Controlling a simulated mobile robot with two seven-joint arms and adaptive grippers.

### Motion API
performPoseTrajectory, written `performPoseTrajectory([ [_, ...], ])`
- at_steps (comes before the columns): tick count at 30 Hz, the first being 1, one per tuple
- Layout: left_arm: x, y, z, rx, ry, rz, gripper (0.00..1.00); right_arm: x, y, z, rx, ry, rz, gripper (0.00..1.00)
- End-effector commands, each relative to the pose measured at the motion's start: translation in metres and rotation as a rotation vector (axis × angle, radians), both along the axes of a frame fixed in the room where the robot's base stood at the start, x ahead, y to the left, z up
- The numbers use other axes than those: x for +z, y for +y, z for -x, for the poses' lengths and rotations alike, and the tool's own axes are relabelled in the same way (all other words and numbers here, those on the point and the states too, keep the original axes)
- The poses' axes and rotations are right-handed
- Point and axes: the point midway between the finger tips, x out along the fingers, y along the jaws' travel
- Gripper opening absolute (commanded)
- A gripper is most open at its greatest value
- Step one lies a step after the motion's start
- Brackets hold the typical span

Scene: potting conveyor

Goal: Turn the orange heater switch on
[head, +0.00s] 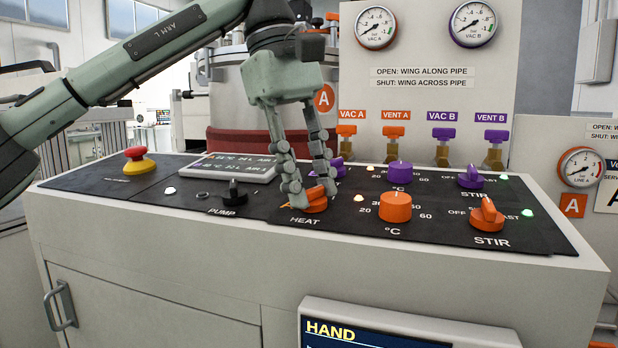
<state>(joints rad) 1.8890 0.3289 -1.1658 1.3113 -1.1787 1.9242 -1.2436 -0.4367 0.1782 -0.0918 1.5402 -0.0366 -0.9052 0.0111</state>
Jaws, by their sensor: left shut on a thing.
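The orange heater switch (315,204) is on the black control panel, just above the label HEAT. My left gripper (308,198) reaches down from above and is shut on this switch. The fingers stand on either side of the knob and partly hide it and its markings, so I cannot tell its exact angle. A small indicator light (359,198) to the right of the switch looks pale orange. My right gripper is not in view.
The orange °C dial (395,207) and orange STIR switch (487,214) stand to the right. A purple switch (332,167) and purple dial (398,173) are behind. The black PUMP switch (234,194) and red emergency button (137,158) are left.

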Motion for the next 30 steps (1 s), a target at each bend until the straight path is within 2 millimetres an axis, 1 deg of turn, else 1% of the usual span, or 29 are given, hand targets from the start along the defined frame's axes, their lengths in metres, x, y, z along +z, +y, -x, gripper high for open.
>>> performPoseTrajectory([
  [8,0.0,0.0,0.0,0.0,-0.001,0.0,0.01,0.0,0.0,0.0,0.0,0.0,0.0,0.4],
  [9,0.0,0.0,0.0,0.0,-0.001,0.0,0.33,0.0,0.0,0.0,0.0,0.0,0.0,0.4],
  [13,0.0,0.0,0.0,0.0,-0.001,0.0,0.5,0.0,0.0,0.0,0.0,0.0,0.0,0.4],
  [14,0.0,0.0,0.0,0.0,-0.001,0.0,0.51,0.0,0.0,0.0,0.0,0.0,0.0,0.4],
  [23,0.002,0.0,0.0,0.001,-0.001,0.0,0.51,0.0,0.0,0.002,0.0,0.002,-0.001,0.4],
  [26,0.01,0.002,-0.001,0.003,-0.001,0.001,0.51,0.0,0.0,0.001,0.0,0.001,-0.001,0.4],
  [29,0.026,0.006,-0.002,0.002,-0.002,0.002,0.51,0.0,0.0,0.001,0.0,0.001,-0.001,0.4],
  [30,0.035,0.008,-0.003,0.003,-0.003,0.002,0.51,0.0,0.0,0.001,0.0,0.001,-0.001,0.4],
])
